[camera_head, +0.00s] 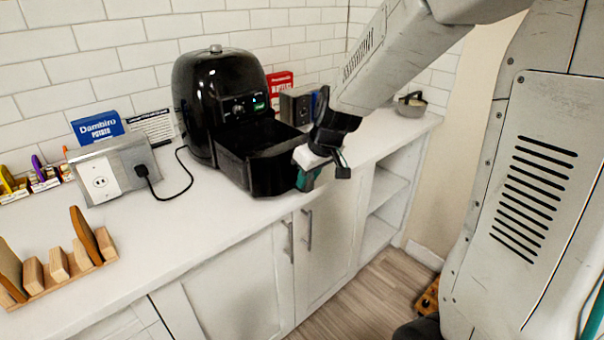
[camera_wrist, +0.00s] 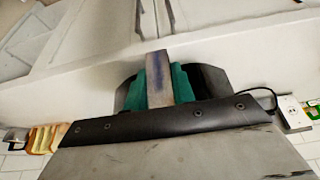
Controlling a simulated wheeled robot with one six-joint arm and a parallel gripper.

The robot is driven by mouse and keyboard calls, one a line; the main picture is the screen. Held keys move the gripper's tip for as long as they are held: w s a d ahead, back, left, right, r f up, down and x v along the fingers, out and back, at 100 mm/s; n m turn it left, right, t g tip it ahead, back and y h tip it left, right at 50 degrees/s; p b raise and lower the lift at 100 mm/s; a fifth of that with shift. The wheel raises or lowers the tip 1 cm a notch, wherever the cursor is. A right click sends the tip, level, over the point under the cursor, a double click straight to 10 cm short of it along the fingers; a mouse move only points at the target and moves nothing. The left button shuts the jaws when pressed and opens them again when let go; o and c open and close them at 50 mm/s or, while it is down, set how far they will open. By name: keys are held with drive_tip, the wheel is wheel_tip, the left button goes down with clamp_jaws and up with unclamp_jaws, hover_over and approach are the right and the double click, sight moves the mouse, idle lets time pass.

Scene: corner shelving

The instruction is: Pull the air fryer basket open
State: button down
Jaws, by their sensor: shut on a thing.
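The black air fryer (camera_head: 213,88) stands on the white counter against the tiled wall, with its small green display lit. Its basket (camera_head: 262,172) is out in front of the body, and its open top shows a dark inside. My gripper (camera_head: 306,178) is at the front of the basket, with its teal fingers low beside the basket's front face. In the wrist view, the teal fingers of my gripper (camera_wrist: 160,84) are shut on a greyish bar, the basket handle (camera_wrist: 157,68). Part of the black basket (camera_wrist: 210,80) shows behind the fingers. The head view hides the handle.
A power outlet box (camera_head: 112,172) with a black cord stands left of the fryer. A wooden rack (camera_head: 62,265) is at the front left. A lidded pot (camera_head: 411,104) stands at the far right.

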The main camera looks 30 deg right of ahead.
drive_tip(key=shift+s, duration=0.15)
drive_tip(key=c, duration=1.2)
unclamp_jaws()
drive_tip(key=shift+o, duration=0.2)
drive_tip(key=v, duration=0.7)
drive_tip(key=shift+r, duration=0.4)
drive_tip(key=shift+s, duration=0.15)
